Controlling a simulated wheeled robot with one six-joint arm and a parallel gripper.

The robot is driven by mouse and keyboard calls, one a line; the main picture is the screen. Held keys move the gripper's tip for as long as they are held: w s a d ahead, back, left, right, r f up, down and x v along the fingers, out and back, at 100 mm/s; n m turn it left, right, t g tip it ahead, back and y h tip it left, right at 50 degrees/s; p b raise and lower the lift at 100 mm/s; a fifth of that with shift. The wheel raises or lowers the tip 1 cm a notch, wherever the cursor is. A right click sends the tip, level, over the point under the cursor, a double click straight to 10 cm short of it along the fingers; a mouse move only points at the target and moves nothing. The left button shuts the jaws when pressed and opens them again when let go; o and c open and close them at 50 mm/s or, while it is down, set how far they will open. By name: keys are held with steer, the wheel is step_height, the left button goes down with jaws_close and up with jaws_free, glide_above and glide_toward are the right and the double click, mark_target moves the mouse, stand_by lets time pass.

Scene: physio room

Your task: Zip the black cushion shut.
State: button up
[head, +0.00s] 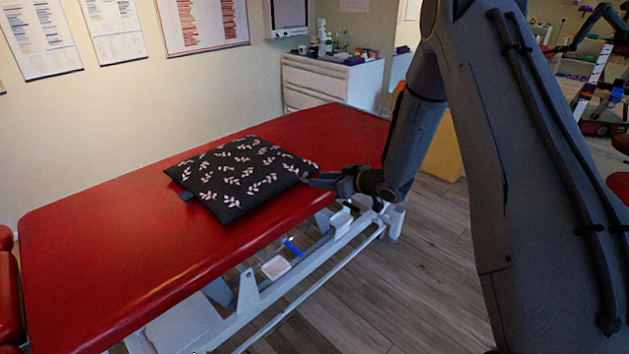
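The black cushion (238,175) with a pale leaf pattern lies flat on the red treatment table (110,245). A small dark tab (186,196) sticks out at its left corner. My gripper (312,181) is at the cushion's right corner, low over the table's near edge. Its fingers point left at the cushion. I cannot tell whether they touch the cushion or hold anything there. The zip itself is too small to make out.
White drawers (335,82) with bottles and small items on top stand beyond the table's far end. The table's white frame (330,255) shows below its near edge. The table top left of the cushion is clear, and the wooden floor (430,270) in front is open.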

mark_target(312, 191)
steer(key=shift+v, duration=1.1)
steer(key=shift+w+a+f+t+y+b, duration=0.8)
steer(key=shift+w+a+f+b, duration=0.35)
steer(key=shift+b, duration=3.9)
steer(key=shift+w+a+f+t+y+b, duration=0.8)
steer(key=shift+w+a+b, duration=0.4)
steer(key=shift+b, duration=3.85)
steer(key=shift+f, duration=0.1)
jaws_close()
